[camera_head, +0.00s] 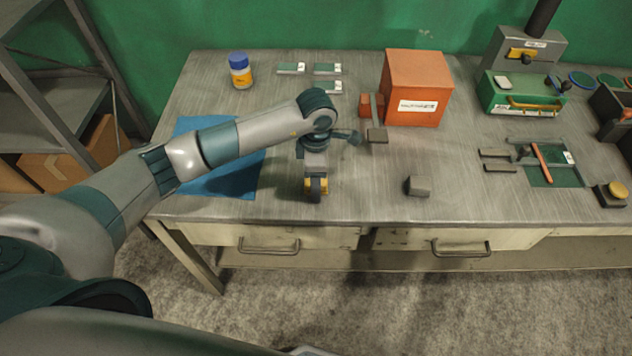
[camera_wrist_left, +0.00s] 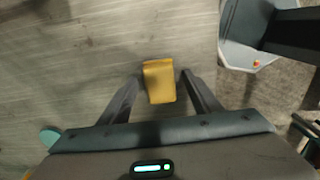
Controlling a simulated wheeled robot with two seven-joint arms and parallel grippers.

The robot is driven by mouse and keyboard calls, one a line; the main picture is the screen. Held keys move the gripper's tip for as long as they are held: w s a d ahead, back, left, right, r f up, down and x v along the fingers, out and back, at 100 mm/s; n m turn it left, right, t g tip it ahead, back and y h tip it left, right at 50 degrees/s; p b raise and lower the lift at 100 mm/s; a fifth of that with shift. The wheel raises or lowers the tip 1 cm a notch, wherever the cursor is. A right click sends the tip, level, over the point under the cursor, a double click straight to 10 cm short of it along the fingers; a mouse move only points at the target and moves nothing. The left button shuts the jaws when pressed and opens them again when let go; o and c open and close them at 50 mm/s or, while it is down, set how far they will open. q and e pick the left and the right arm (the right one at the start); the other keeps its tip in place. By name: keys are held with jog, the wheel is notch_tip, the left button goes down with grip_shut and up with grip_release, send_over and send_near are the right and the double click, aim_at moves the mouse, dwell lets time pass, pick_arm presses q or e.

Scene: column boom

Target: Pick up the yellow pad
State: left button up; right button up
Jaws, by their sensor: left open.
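The yellow pad (camera_wrist_left: 159,81) is a small block on the grey worktop, seen from above in the left wrist view. My left gripper (camera_wrist_left: 162,76) is open, with one finger on each side of the pad and a visible gap on both sides. In the head view the gripper (camera_head: 316,190) points down near the table's front edge. It partly hides the pad (camera_head: 308,185), whose yellow shows at its sides. I cannot tell the exact height of the fingertips over the worktop. My right gripper is not in view.
A blue mat (camera_head: 225,180) lies left, partly under my arm. A small grey block (camera_head: 418,186) lies right of the gripper. An orange box (camera_head: 415,90) and a blue-capped jar (camera_head: 240,72) stand farther back. The worktop (camera_head: 365,205) between gripper and grey block is clear.

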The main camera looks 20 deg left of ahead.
pick_arm(q)
jog(key=shift+c, duration=0.4)
jog(key=c, duration=1.1)
jog(key=shift+o, duration=0.2)
jog(key=shift+r, duration=0.2)
jog(key=shift+w+r+b, duration=0.1)
jog(key=shift+r+b, duration=0.5)
jog(key=shift+b, duration=0.05)
notch_tip(320, 180, up, 2)
jog(key=shift+d+r+b, duration=0.1)
jog(key=shift+r+b, duration=0.15)
jog(key=shift+b, duration=0.55)
jog(key=w+d+r+b, duration=0.4)
jog(key=d+r, duration=0.3)
jog(key=d, duration=0.3)
jog(key=shift+d+b, duration=0.4)
jog(key=shift+b, duration=0.05)
